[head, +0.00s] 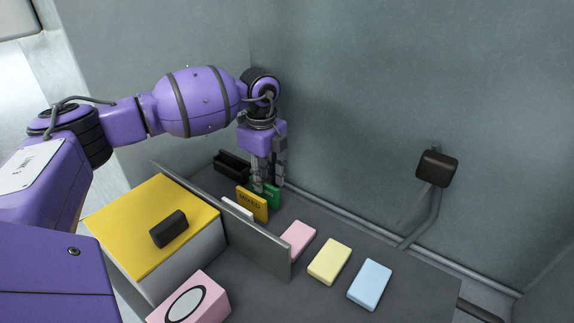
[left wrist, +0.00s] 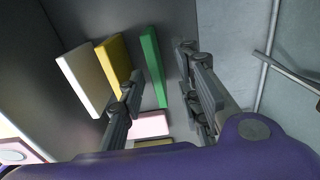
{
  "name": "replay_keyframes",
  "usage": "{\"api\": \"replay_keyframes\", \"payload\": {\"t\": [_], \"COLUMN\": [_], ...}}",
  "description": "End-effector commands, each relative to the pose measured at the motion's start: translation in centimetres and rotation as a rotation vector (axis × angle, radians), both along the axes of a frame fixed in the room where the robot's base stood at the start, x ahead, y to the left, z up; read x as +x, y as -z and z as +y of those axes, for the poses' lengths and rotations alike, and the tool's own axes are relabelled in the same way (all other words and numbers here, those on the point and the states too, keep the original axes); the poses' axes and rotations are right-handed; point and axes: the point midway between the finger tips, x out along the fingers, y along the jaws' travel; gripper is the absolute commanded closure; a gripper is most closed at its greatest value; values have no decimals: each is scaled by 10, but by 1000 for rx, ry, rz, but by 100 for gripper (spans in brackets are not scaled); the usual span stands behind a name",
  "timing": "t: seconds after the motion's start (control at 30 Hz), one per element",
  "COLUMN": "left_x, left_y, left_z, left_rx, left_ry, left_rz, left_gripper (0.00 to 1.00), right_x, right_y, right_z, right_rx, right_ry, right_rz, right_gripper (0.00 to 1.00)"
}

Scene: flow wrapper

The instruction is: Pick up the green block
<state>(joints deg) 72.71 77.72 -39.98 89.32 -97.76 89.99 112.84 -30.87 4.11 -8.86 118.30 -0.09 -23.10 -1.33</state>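The green block (head: 272,196) stands on edge on the dark grey surface, partly hidden by the yellow block in front of it. It also shows in the left wrist view (left wrist: 153,66), seen from above as an upright slab. My left gripper (head: 266,187) points down over it. In the left wrist view its fingers (left wrist: 160,95) are apart, with the green block in the gap between them. I cannot tell whether a finger touches it. My right gripper is in neither view.
A yellow lettered block (head: 252,204) and a white block (head: 237,209) stand beside the green one. A black holder (head: 232,165) is behind. A wall is close behind.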

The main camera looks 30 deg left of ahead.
Motion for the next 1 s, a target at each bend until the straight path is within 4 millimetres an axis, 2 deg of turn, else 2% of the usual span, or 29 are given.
{"api": "replay_keyframes", "payload": {"t": [0.3,0.6,0.83,1.0], "left_x": [-5,-5,-5,-5], "left_y": [44,49,48,48], "left_z": [2,2,2,2], "left_rx": [0,0,0,0], "left_ry": [-1,0,0,0], "left_rz": [4,1,1,1], "left_gripper": [69,69,99,100], "right_x": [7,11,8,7], "right_y": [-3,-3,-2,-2], "right_z": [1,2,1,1], "right_rx": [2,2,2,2], "right_ry": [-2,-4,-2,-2], "right_rz": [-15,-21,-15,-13], "right_gripper": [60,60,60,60]}}
